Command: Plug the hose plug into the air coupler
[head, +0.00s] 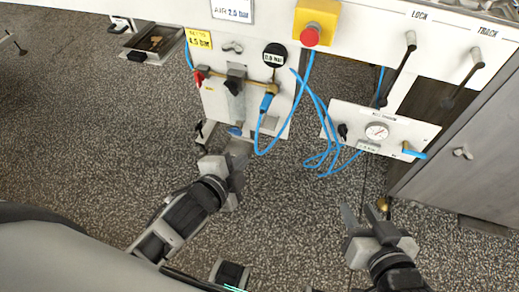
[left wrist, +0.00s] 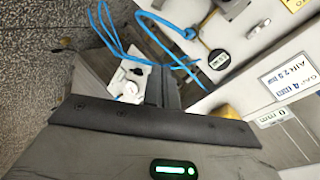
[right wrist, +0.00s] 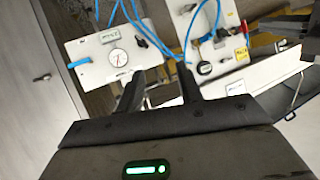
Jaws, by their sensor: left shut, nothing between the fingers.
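A blue hose fitting (head: 266,103), which looks like the hose plug, sits against the lower end of a brass coupler (head: 272,89) on the white air panel; whether it is fully seated I cannot tell. Its blue hose (head: 259,140) loops down and right. My left gripper (head: 239,146) is shut and empty at the panel's lower edge, below and left of the fitting. A small blue piece (head: 235,131) shows just beyond its fingertips. The left wrist view shows the blue fitting (left wrist: 188,33) too. My right gripper (head: 363,212) is open and empty, low over the floor.
A black dial (head: 274,55), a red-handled valve (head: 201,76) and a red stop button (head: 310,36) are near the coupler. A gauge panel (head: 345,115) with a blue handle (head: 413,152) stands right, beside a grey cabinet (head: 458,165). Loose hose hangs between the panels.

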